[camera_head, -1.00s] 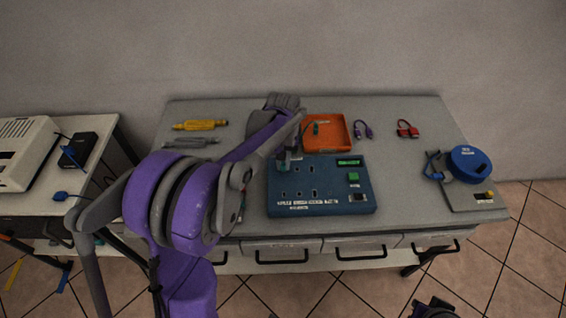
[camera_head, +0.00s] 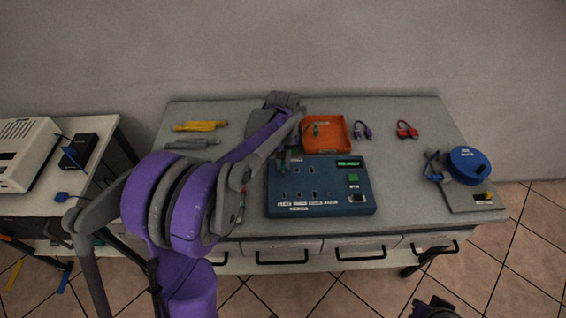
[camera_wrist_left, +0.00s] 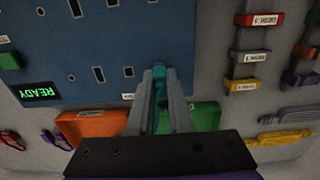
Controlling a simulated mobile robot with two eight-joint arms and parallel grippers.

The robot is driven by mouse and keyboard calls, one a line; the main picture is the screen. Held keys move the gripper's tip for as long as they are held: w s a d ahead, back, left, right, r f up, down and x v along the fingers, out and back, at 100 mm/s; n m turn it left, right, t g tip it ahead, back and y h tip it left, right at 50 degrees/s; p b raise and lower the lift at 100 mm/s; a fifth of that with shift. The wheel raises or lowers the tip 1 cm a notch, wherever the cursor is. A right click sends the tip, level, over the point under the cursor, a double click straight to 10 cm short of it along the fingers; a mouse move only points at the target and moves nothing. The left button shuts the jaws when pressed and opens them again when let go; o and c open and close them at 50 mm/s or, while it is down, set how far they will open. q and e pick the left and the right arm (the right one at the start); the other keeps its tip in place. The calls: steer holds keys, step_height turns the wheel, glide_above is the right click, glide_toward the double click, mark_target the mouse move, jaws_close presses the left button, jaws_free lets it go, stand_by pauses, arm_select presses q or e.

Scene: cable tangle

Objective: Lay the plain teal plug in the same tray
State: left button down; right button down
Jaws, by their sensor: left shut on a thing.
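The teal plug (camera_wrist_left: 158,86) is between the fingers of my left gripper (camera_wrist_left: 160,78) in the left wrist view. In the head view my left gripper (camera_head: 288,158) hangs at the far left part of the blue test board (camera_head: 330,195); whether the plug touches the board I cannot tell. The orange tray (camera_head: 340,146) lies just behind the board. A small dark teal piece (camera_head: 316,129) shows in its left part. A green tray (camera_wrist_left: 206,116) shows beside the orange tray in the wrist view; my arm hides it in the head view.
Yellow (camera_head: 200,126) and grey (camera_head: 190,144) pieces lie at the back left. Purple (camera_head: 362,130) and red (camera_head: 406,130) cables lie right of the orange tray. A blue reel (camera_head: 470,164) stands at the right. The bench is clear between board and reel.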

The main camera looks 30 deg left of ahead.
arm_select(q)
steer(key=shift+r+p, duration=0.4)
steer(key=shift+r, duration=0.65)
steer(key=c, duration=1.3)
jaws_free()
steer(key=shift+c, duration=0.2)
jaws_close()
